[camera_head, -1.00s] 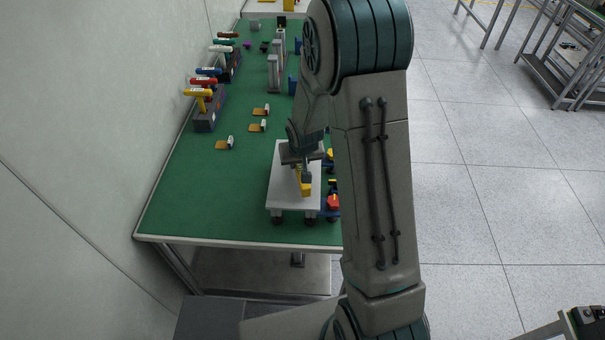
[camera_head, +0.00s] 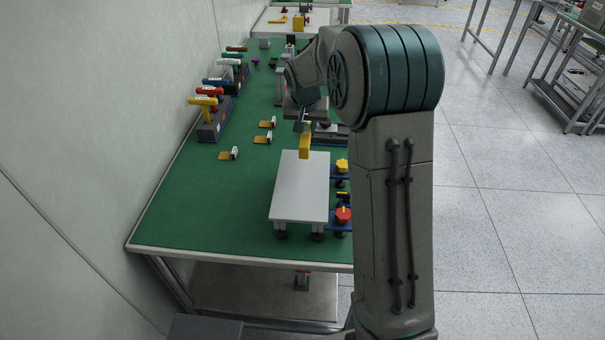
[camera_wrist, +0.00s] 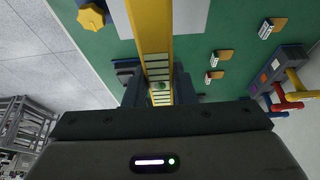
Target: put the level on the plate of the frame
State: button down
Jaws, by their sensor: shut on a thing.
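My gripper (camera_head: 302,126) is shut on the yellow level (camera_head: 305,144). In the wrist view the level (camera_wrist: 151,25) runs from between the dark fingers (camera_wrist: 158,88) up past the top edge, with its pale marked face showing. The frame's plate (camera_head: 300,190) is a flat light-grey slab on dark feet, bare on top. The level's lower end overlaps the plate's far edge in the head view; its exact height above the plate I cannot tell. Part of the plate also shows behind the level in the wrist view (camera_wrist: 190,15).
A yellow knob (camera_head: 342,165) and a red knob (camera_head: 344,214) stand along the plate's right side. Small orange-and-white pieces (camera_head: 262,138) lie to the left. A rack with coloured-handled tools (camera_head: 212,118) stands by the wall. The green table (camera_head: 200,205) is clear at front left.

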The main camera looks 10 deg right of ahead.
aim_at(302, 158)
jog(key=s+a+f, duration=0.1)
jog(key=s, duration=0.1)
jog(key=s+a+f, duration=0.1)
jog(key=s+f, duration=0.1)
jog(key=s, duration=0.1)
jog(key=s+a+f+p, duration=0.1)
jog(key=s+f, duration=0.1)
jog(key=s, duration=0.1)
jog(key=shift+f, duration=2.05)
jog(key=shift+f, duration=0.15)
jog(key=c, duration=1.2)
grip_release()
